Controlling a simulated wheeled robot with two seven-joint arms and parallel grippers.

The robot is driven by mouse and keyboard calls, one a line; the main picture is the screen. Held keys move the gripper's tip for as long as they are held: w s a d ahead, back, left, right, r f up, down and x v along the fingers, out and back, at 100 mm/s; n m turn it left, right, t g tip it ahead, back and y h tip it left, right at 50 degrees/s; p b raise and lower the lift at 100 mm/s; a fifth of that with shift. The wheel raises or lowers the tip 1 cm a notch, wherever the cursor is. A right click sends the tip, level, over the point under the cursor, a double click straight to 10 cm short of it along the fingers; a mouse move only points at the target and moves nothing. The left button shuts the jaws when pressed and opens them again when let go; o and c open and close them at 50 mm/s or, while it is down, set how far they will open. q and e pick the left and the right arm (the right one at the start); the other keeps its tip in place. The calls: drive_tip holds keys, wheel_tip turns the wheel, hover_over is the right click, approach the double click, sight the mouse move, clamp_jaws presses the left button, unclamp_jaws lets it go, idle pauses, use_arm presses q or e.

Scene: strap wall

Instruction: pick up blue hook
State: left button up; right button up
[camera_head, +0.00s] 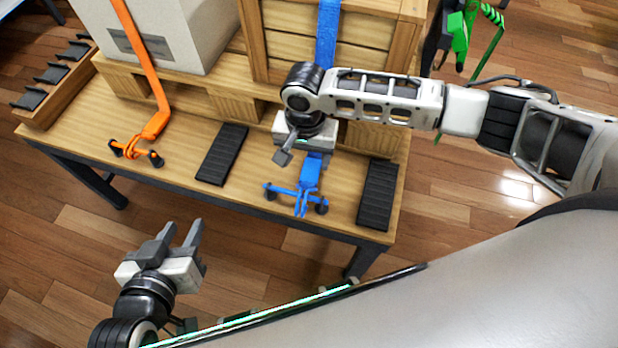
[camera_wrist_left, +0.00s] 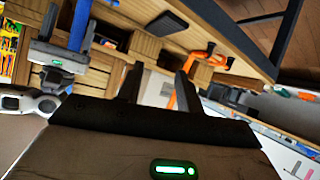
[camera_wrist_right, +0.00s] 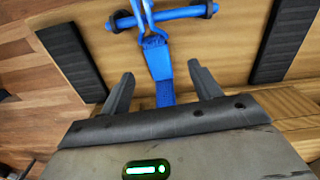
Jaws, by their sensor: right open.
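The blue hook (camera_head: 306,190) lies on the wooden table near its front edge, with its blue strap (camera_head: 327,35) running up the crate behind. My right gripper (camera_head: 292,150) is above the table just behind the hook, pointing down, open and empty. In the right wrist view the hook (camera_wrist_right: 155,48) is ahead of the fingers, and its strap end lies between and below the open fingertips (camera_wrist_right: 160,85). Part of the strap is hidden behind my right wrist in the head view. My left gripper (camera_head: 180,238) is open and empty, in front of the table and apart from it.
An orange hook (camera_head: 137,150) on an orange strap lies at the left of the table. Black pads (camera_head: 222,154) (camera_head: 377,195) lie either side of the blue hook. A grey box (camera_head: 160,35) and a wooden crate (camera_head: 285,47) stand behind. Green straps (camera_head: 460,40) hang at the right.

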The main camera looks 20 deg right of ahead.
sight(308, 179)
wheel_tip(308, 179, down, 3)
drive_tip(key=shift+r, duration=0.15)
drive_tip(key=f, duration=0.1)
drive_tip(key=f+b, duration=0.1)
drive_tip(key=f, duration=0.3)
drive_tip(key=shift+s+d+b, duration=0.15)
drive_tip(key=shift+s+b, duration=0.15)
drive_tip(key=shift+b, duration=0.1)
drive_tip(key=c, duration=1.2)
drive_tip(key=shift+r, duration=0.1)
